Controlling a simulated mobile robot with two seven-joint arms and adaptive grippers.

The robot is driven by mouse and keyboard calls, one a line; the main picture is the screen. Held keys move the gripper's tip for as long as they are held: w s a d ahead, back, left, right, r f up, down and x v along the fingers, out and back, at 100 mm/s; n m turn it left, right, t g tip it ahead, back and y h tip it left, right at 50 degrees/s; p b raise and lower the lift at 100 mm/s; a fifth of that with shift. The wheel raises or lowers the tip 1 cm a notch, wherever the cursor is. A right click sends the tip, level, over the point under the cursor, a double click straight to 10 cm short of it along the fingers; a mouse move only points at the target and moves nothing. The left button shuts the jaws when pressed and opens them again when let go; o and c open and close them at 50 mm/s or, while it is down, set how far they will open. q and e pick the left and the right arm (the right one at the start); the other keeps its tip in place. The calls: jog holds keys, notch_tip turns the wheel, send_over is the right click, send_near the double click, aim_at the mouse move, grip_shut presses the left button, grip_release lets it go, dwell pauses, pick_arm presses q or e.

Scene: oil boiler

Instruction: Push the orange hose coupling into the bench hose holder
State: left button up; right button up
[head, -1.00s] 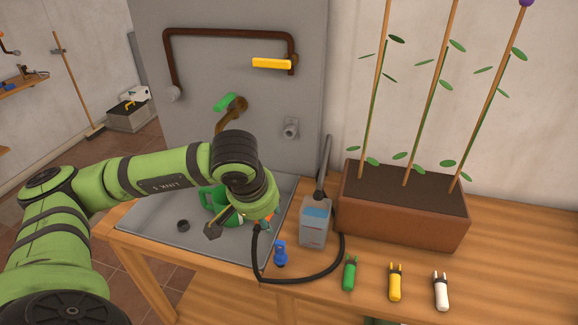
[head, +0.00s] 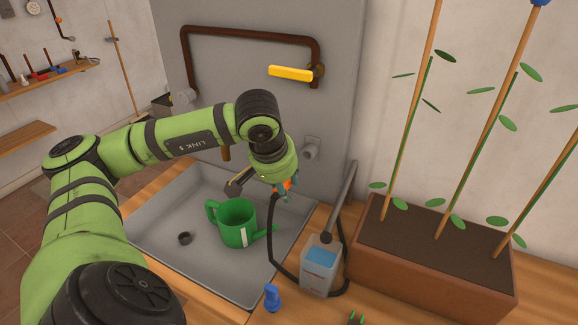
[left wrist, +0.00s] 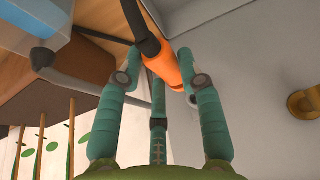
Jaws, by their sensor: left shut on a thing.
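The orange hose coupling (head: 286,184) is in my left gripper (head: 282,190), which is shut on it above the right rim of the sink. In the left wrist view the coupling (left wrist: 165,68) lies tilted between the teal fingers, with the black hose (left wrist: 146,35) running from its upper end. In the head view the hose (head: 272,235) hangs down and loops to the bench by the canister. I cannot tell for certain which part is the bench hose holder; a small blue piece (head: 272,297) stands at the bench's front edge, apart from the coupling. My right gripper is out of view.
A green watering can (head: 238,222) stands in the grey sink (head: 195,255). A canister (head: 320,268) with a grey rod stands right of the sink, near the planter (head: 425,275). A grey fitting (head: 311,149) and a yellow-handled pipe (head: 290,73) are on the panel behind.

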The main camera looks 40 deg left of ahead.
pick_arm(q)
jog(key=shift+s+r, duration=0.1)
jog(key=shift+s, duration=0.2)
jog(key=shift+w+r, duration=0.1)
jog(key=shift+w, duration=0.1)
jog(key=shift+w+a+p, duration=0.1)
jog(key=shift+w+p, duration=0.2)
jog(key=shift+w, duration=0.05)
jog(key=shift+w+a+p, duration=0.2)
jog(key=shift+w+p, duration=0.1)
jog(key=shift+w, duration=0.35)
jog(key=shift+w+a+p, duration=0.2)
jog(key=shift+w+p, duration=0.1)
jog(key=shift+w, duration=0.3)
jog(key=shift+w+a, duration=0.15)
jog(key=shift+w, duration=0.55)
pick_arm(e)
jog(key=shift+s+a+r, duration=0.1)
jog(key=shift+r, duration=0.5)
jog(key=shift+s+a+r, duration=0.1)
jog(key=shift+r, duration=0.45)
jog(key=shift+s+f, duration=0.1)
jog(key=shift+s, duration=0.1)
pick_arm(q)
jog(key=shift+a, duration=0.1)
jog(key=shift+w, duration=0.15)
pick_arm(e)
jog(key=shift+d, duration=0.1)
